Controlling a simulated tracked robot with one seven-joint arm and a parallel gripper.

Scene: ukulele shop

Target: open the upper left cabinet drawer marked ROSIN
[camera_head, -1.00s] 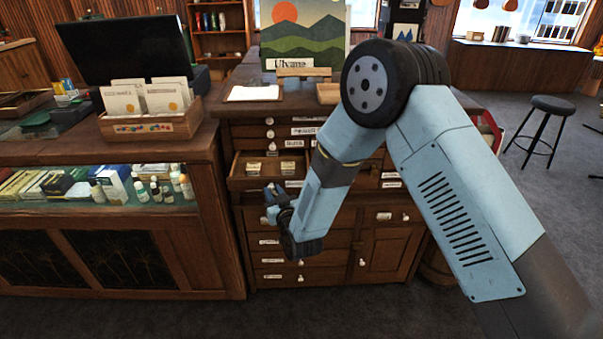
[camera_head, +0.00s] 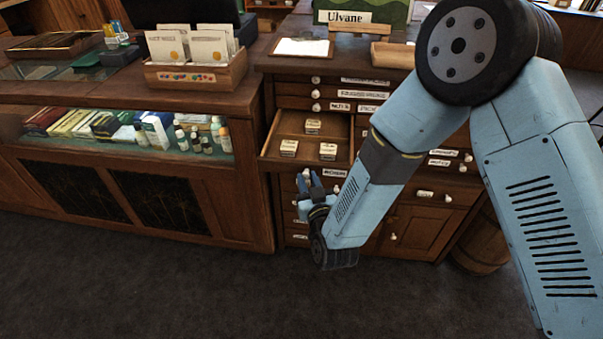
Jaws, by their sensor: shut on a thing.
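The upper left cabinet drawer (camera_head: 276,145) stands pulled out from the wooden cabinet (camera_head: 427,232). Small pale labelled boxes lie inside it, including a rear box (camera_head: 312,126), a left box (camera_head: 289,147) and a right box (camera_head: 327,151). A white label (camera_head: 335,172) is on its front, too small to read surely. My gripper (camera_head: 309,180) is at the drawer front, just left of this label, with its fingers shut on the drawer's knob. The knob is mostly hidden by the fingers.
A glass display counter (camera_head: 60,165) stands close on the left, with a card box (camera_head: 200,76) on top. A clipboard (camera_head: 302,47) and a wooden tray (camera_head: 392,56) lie on the cabinet top. A barrel (camera_head: 482,240) stands at the cabinet's right. The floor in front is clear.

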